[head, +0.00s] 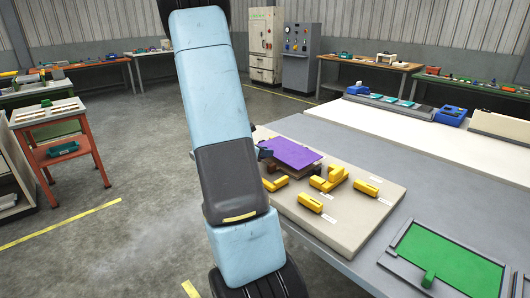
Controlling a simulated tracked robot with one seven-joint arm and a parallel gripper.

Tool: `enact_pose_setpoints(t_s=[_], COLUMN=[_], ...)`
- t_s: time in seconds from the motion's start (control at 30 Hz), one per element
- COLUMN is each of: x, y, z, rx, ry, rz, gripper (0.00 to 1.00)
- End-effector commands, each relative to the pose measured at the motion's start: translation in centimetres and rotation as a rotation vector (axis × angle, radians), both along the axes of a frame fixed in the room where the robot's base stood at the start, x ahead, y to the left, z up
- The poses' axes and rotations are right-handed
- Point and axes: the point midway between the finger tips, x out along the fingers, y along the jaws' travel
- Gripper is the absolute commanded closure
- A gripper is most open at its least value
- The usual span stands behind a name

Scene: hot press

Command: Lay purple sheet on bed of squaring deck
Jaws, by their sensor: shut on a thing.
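The purple sheet (290,152) is flat and roughly level at the back left of a beige board, which looks like the squaring deck (345,222). A brown support shows under the sheet's edge; I cannot tell whether the sheet touches it or hovers just above. My gripper (266,153) shows only as a small dark part at the sheet's left edge, shut on it. My arm hides the rest of the gripper and the deck's left side. Yellow blocks (310,203) stand on the deck in front of the sheet.
The deck lies on a grey table (330,258). A green panel (447,262) in a grey frame with a green handle is at the front right. A long white surface (420,140) runs behind. A red cart (68,150) stands at left on open floor.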

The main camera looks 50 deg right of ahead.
Motion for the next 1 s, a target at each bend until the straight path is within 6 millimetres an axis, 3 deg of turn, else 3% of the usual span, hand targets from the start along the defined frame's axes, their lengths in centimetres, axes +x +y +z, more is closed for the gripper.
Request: enact_pose_setpoints(t_s=[1.0], x=[-0.2], y=[0.4], z=[-1.7], rx=[0.015], ry=[0.008], rz=[0.002], gripper=[1.00])
